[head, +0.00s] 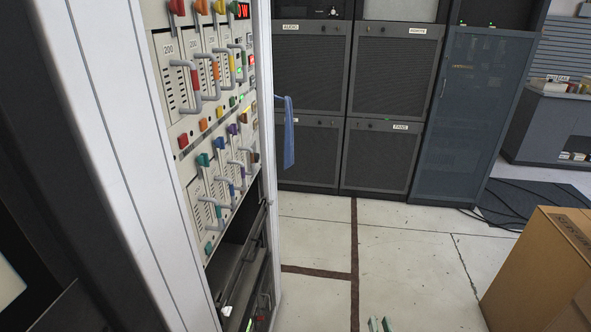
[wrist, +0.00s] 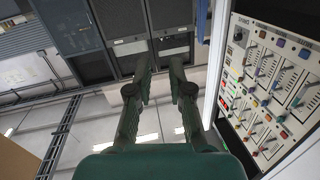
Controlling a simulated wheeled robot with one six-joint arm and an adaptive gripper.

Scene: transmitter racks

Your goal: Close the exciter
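The near rack (head: 110,130) stands at the left of the head view. Its light panel of modules (head: 205,110) carries grey handles and coloured knobs. Below the panel is a dark bay with a dark unit (head: 247,265), seen edge-on; I cannot tell how far it stands out. No readable label marks the exciter. My gripper (head: 380,324) barely enters the bottom edge of the head view, right of the rack and apart from it. In the wrist view, my gripper (wrist: 158,68) has its green fingers spread with nothing between them. The module panel (wrist: 265,85) is at its right.
Dark cabinets (head: 345,110) line the back. A blue cloth (head: 289,135) hangs by the rack's far edge. A cardboard box (head: 545,265) stands at lower right. Cables (head: 510,215) lie at the right rear. The pale floor (head: 410,245) between rack and box is clear.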

